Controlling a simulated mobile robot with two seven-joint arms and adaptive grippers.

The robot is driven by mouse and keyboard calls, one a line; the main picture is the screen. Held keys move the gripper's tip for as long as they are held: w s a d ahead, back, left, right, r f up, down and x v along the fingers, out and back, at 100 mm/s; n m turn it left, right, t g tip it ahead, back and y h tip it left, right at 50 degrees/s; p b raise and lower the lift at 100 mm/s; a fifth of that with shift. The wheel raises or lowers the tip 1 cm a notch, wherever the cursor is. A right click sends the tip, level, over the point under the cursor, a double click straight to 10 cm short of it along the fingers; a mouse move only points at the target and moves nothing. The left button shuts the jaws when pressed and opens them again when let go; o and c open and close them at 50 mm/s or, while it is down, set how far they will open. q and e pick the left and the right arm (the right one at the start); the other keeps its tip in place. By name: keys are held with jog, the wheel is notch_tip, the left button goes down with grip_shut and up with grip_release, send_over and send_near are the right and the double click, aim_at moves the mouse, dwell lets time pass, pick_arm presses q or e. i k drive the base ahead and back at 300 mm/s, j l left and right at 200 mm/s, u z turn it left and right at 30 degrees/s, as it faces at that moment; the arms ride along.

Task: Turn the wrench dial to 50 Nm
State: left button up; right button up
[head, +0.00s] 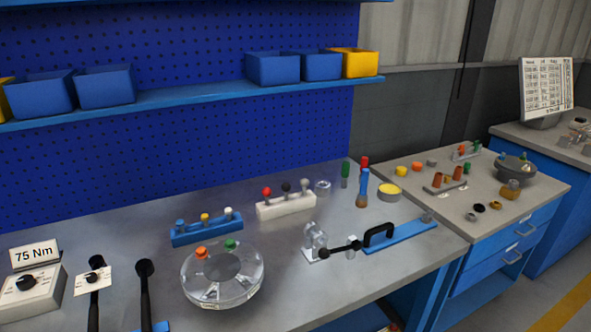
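A light grey box (40,298) stands at the bottom left of the bench in the head view, partly cut off by the frame. It carries a black knob (26,283), and a sign (35,254) reading "75 Nm" stands at its back. Beside it is a black-handled tool (94,312) with a white plate (93,280) and a small black knob on it. The plate's markings are too small to read. Another black handle (146,292) stands to its right. I cannot tell which of these is the wrench. Neither of my grippers is in view.
A clear flanged shell (198,290) with orange and green plugs sits right of the handles. Behind it are a blue rack (207,235) and a white rack (286,206). A blue fixture (400,238) lies at the right.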

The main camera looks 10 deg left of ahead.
aim_at(91, 278)
jog(key=u, duration=1.55)
